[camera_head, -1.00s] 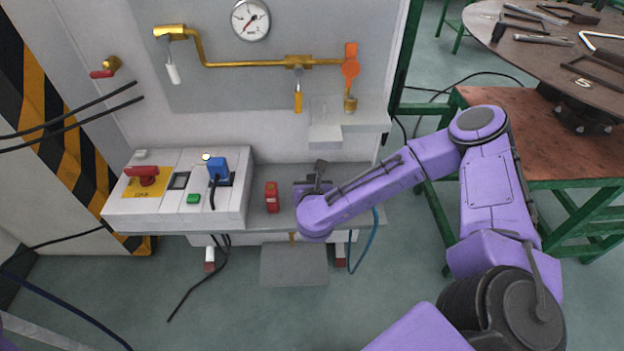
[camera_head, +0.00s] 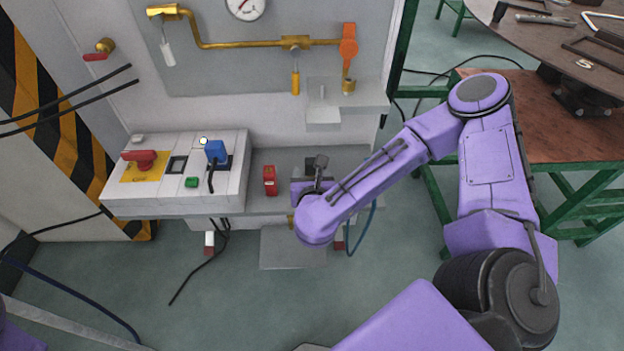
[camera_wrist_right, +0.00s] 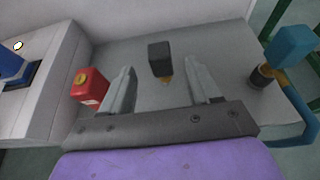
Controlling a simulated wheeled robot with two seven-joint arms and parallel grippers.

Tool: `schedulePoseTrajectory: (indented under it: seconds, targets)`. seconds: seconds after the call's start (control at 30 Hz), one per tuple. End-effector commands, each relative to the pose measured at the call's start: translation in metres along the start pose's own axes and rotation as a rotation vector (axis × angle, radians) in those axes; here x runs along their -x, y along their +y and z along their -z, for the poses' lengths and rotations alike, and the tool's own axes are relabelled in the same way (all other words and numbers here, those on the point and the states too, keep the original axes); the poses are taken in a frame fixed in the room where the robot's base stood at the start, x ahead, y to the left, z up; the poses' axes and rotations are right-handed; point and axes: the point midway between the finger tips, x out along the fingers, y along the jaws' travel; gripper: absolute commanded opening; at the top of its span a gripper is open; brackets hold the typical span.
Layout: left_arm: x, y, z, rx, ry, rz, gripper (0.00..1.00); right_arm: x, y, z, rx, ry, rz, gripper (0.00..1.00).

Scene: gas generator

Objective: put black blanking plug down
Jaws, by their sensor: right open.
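In the right wrist view the black blanking plug (camera_wrist_right: 160,50), a dark block with a brass-coloured lower part, is on the grey shelf (camera_wrist_right: 130,50). My right gripper (camera_wrist_right: 162,68) is open, its two fingers apart, with the plug ahead of and between the fingertips. It appears clear of both fingers. In the head view the right gripper (camera_head: 310,186) is low over the shelf, largely hidden by my purple forearm. A small dark shape there cannot be clearly told as plug or gripper part. My left gripper is out of view.
A red block (camera_wrist_right: 90,86) is left of the fingers. A blue connector (camera_wrist_right: 291,46) with a hose is on the right. The control box (camera_head: 160,205) with a blue plug (camera_head: 215,152) stands left on the shelf. Brass piping (camera_head: 240,45) runs above.

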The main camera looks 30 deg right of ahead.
Motion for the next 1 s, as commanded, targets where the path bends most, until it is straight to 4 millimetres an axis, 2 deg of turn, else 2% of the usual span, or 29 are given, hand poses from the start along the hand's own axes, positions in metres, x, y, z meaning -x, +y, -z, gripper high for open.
schedulePoseTrajectory:
  seconds: [0.1,0.2,0.47,0.53,0.57,0.67,0.7,0.77,0.8,0.9,1.0]
  targets:
    - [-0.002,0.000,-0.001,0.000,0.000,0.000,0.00,0.026,0.001,0.000,0.001,-0.001,-0.004,0.62]
    - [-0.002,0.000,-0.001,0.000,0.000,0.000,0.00,0.040,0.001,0.000,0.000,-0.001,-0.002,0.62]
    - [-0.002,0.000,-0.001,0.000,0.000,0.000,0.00,0.048,0.000,0.002,0.014,0.002,-0.003,0.62]
    - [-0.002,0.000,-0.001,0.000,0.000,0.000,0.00,0.050,0.004,0.019,0.168,0.025,-0.037,0.62]
    - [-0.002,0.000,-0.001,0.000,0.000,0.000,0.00,0.051,0.007,0.035,0.301,0.043,-0.069,0.62]
    - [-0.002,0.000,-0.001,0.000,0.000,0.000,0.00,0.063,0.006,0.117,1.011,0.123,-0.265,0.62]
    - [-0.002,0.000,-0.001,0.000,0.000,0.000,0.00,0.070,-0.005,0.154,1.344,0.152,-0.373,0.62]
    - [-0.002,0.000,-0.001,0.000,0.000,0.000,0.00,0.082,-0.032,0.203,1.810,0.179,-0.551,0.62]
    - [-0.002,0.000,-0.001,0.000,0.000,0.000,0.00,0.089,-0.054,0.229,2.085,0.188,-0.676,0.62]
    - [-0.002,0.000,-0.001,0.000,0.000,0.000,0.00,0.100,-0.106,0.266,2.599,0.184,-0.964,0.62]
    - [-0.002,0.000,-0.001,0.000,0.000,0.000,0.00,0.105,-0.138,0.278,2.854,0.168,-1.154,0.62]
